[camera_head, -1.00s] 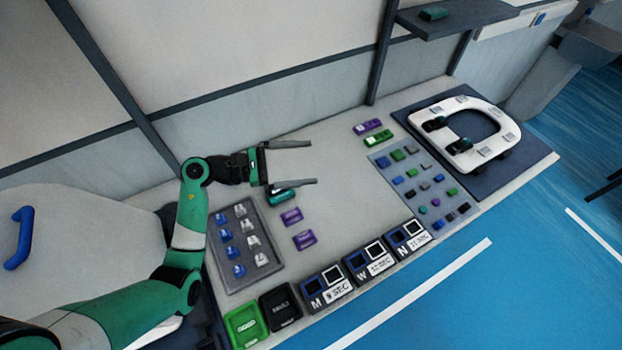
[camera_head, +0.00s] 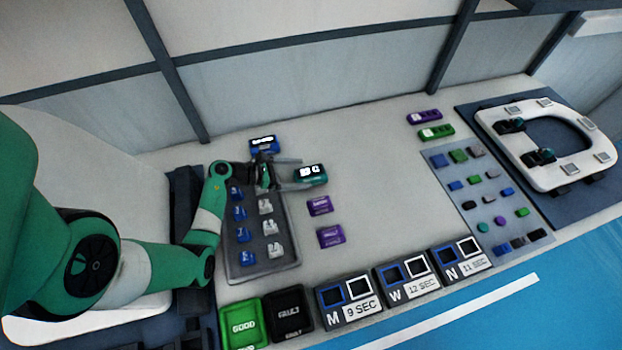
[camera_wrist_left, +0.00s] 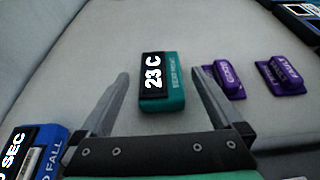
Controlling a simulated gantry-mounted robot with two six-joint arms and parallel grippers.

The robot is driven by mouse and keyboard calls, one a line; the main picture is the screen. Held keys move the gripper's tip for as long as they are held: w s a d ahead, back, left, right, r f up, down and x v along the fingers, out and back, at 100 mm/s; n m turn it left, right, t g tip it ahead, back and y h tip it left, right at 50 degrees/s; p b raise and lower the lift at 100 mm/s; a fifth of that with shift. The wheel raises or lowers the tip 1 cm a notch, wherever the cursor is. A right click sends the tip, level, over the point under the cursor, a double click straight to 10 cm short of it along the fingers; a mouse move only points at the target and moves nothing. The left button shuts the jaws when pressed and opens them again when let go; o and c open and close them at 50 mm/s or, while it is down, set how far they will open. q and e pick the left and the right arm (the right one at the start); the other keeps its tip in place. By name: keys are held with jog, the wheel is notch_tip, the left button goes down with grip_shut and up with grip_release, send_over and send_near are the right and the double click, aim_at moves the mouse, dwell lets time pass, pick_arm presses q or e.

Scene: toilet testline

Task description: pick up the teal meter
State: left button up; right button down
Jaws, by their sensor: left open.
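The teal meter (camera_head: 311,173) lies on the grey table, its black display facing up. I cannot tell from these views whether a finger touches the meter. My right gripper is not in view.
Two purple blocks (camera_head: 319,205) lie right of and nearer than the meter. A blue meter (camera_head: 264,145) stands behind my gripper. A grey tray (camera_head: 252,269) of blue and white pieces lies below it. The table right of the meter is clear (camera_head: 380,170).

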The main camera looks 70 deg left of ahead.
aim_at(319, 172)
pick_arm(q)
jog(key=shift+x, duration=0.85)
jog(key=shift+w+f+b, duration=0.15)
jog(key=shift+w+b, duration=0.15)
jog(key=shift+w, duration=0.05)
jog(key=b+x, duration=0.1)
jog(key=x, duration=0.3)
jog(key=shift+w, duration=0.3)
jog(key=c, duration=1.5)
jog(key=shift+r, duration=0.65)
notch_tip(319, 172, up, 3)
jog(key=shift+f+p, duration=0.1)
jog(key=shift+p, duration=0.95)
jog(key=s+d+r+p, duration=0.2)
jog(key=d+r, duration=0.1)
jog(key=d, duration=0.1)
jog(key=s+d+r+p, duration=0.2)
jog(key=d+r, duration=0.1)
jog(key=d, duration=0.1)
jog(key=s+d+r+p, duration=0.1)
jog(key=d+r+p, duration=0.1)
jog(key=d, duration=0.3)
jog(key=shift+s+r+p, duration=0.4)
jog(key=shift+r, duration=0.2)
